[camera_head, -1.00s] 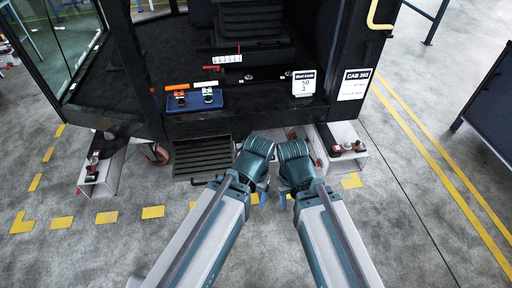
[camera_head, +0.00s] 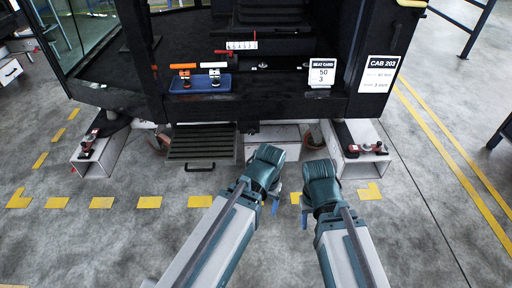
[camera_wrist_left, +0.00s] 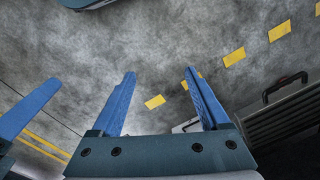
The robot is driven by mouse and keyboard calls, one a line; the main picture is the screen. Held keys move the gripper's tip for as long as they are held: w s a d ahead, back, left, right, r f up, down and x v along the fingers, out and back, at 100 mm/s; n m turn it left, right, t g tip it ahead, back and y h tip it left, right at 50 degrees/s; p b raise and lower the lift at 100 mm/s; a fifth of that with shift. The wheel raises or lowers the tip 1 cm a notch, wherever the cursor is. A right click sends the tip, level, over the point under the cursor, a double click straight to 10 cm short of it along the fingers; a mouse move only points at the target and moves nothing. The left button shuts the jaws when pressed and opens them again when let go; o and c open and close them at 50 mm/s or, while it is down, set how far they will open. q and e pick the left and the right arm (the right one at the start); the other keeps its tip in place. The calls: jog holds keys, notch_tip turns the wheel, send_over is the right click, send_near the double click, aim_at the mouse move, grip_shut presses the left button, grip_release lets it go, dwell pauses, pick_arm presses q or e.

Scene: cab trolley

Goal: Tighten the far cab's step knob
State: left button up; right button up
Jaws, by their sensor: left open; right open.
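The cab (camera_head: 240,108) marked CAB 203 (camera_head: 380,73) stands in front of me. Its black ribbed step (camera_head: 202,143) hangs below the cab floor, with a dark handle at its front edge. The step (camera_wrist_left: 290,118) also shows at the right of the left wrist view. I cannot make out a step knob. My left gripper (camera_head: 268,203) is in front of the cab, low and right of the step, open and empty; its two blue fingers (camera_wrist_left: 160,85) are spread in the wrist view. My right gripper (camera_head: 300,208) is just to its right, open and apart from the cab.
A blue tray (camera_head: 228,88) on the cab floor holds an orange-handled and a white-handled clamp. White supports with red-and-black fittings stand left (camera_head: 97,152) and right (camera_head: 362,165) beneath the cab. Floor before me is clear, with yellow dashes. A dark bench stands far right.

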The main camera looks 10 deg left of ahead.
aim_at(251, 133)
pick_arm(q)
jog(key=w+a+f+n+t+h+b, duration=0.1)
jog(key=w+f+b, duration=0.2)
jog(key=f+b, duration=0.85)
jog(key=w+f+n+t+b, duration=0.1)
jog(key=w+f+b, duration=0.1)
jog(key=f+b, duration=0.9)
jog(key=w+d+f+n+t+h+b, duration=0.3)
jog(key=w+f+n+t+h+b, duration=0.15)
jog(key=w+f+b, duration=0.5)
jog(key=w+a+r+n+t+b, duration=0.2)
jog(key=w+r+n+t, duration=0.7)
jog(key=w+r+n, duration=0.5)
jog(key=w+a+r+n+t+y, duration=0.1)
jog(key=w+a+r+n+y, duration=0.1)
jog(key=a+n+y, duration=0.55)
jog(key=w+a+r+n+t+y, duration=0.15)
jog(key=a+n, duration=0.25)
jog(key=n, duration=0.6)
jog(key=shift+g+y, duration=0.3)
jog(key=shift+y, duration=0.15)
jog(key=x, duration=1.3)
jog(key=shift+w+a, duration=0.15)
jog(key=shift+w, duration=0.2)
